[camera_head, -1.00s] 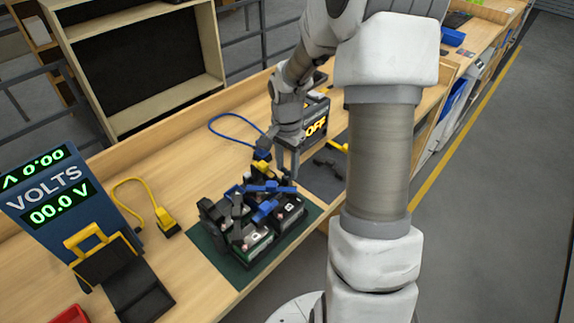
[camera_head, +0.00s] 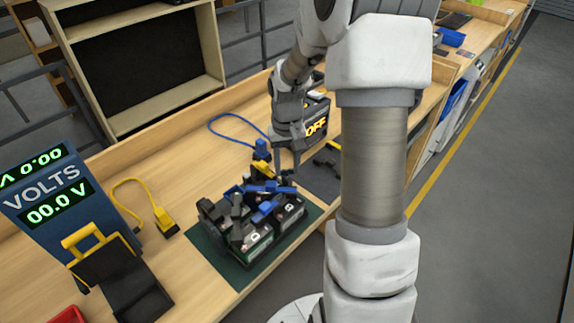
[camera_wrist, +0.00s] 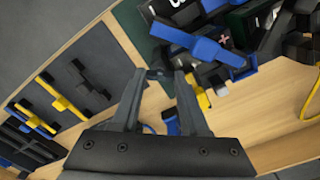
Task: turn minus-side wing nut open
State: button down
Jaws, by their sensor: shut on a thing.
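Dark battery blocks (camera_head: 288,217) with black and blue clamp parts stand on a dark green mat (camera_head: 230,272). A blue winged bar (camera_head: 262,188) lies across their top at the back; a blue bar also shows large in the wrist view (camera_wrist: 203,46). My gripper (camera_head: 287,177) points down at the right end of that bar. In the wrist view my gripper (camera_wrist: 165,72) has its fingertips close together around a small dark part, which I take for the minus-side wing nut.
A blue meter (camera_head: 55,195) reads 00.0 V at the left, with a black and yellow clamp holder before it. A yellow plug (camera_head: 165,220) and a blue cable (camera_head: 228,120) lie on the bench. A box reading OFF (camera_head: 317,122) stands behind my gripper.

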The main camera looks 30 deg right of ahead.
jog(key=n, duration=0.7)
jog(key=shift+r, duration=0.1)
dwell(0.5)
jog(key=shift+c, duration=2)
grip_release()
notch_tip(320, 180, up, 17)
jog(key=shift+r, duration=0.15)
